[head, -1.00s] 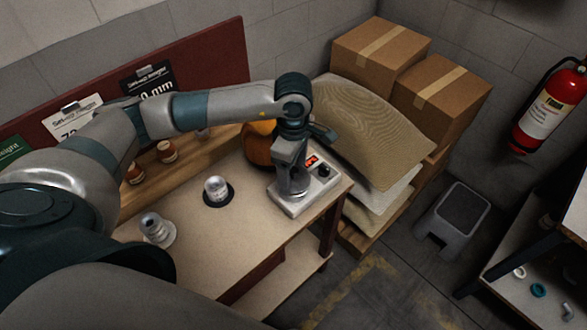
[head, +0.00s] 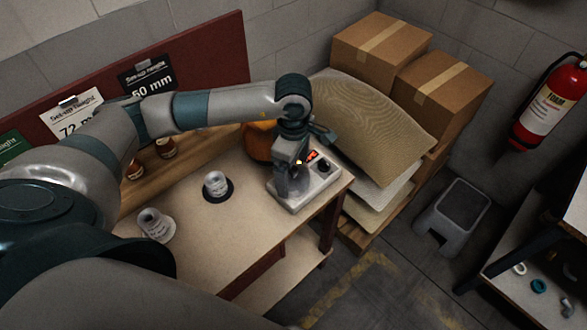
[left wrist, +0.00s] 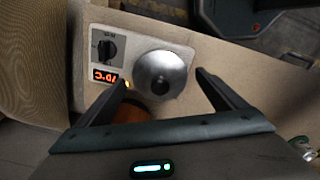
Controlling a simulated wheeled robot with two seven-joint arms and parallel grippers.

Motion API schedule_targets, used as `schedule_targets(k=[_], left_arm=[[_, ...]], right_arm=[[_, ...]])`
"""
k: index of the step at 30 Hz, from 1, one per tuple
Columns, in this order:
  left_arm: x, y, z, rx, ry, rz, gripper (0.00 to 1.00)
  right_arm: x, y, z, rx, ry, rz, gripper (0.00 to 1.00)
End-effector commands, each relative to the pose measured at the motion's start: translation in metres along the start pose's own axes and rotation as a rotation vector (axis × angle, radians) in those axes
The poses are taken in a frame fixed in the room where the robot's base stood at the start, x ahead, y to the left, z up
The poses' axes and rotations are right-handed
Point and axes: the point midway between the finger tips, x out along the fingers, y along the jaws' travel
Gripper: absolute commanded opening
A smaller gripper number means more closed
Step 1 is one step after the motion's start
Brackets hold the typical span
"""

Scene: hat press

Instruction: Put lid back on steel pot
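The round shiny steel pot (left wrist: 160,66) stands on a white hot plate with a lit red display. Its top looks domed, with a dark spot near the middle; I cannot tell whether this is a lid or the pot's inside. The pot (head: 294,184) is partly hidden by my left gripper (head: 290,160) in the head view. In the left wrist view, the left gripper (left wrist: 161,77) is open, with its fingers spread to either side of the pot's outline. No separate lid can be made out. My right gripper is not in view.
The hot plate (head: 313,190) sits at the table's right end. A small pale cup (head: 215,184) stands on a dark disc, and another cup-shaped piece (head: 153,225) is nearer the left. An orange-brown rounded object (head: 258,142) is behind my gripper. Sacks (head: 375,115) stand beyond the table.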

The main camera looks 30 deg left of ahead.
Motion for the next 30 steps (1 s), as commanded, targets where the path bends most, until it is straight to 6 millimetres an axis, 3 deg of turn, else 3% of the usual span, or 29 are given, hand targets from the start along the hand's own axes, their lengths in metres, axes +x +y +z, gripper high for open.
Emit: schedule_targets(k=[11, 17, 19, 30], left_arm=[[-0.002, 0.0, 0.0, 0.0, 0.0, 0.0, 0.89], [-0.011, 0.0, 0.0, 0.0, 0.0, 0.0, 0.89], [-0.014, 0.001, 0.001, 0.0, -0.002, 0.004, 0.89], [-0.082, 0.001, 0.0, 0.001, -0.001, 0.006, 0.89]], right_arm=[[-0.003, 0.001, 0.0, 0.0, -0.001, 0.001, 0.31], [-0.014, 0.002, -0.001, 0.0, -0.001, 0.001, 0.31], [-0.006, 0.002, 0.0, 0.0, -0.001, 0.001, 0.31], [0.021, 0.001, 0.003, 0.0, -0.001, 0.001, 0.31]])
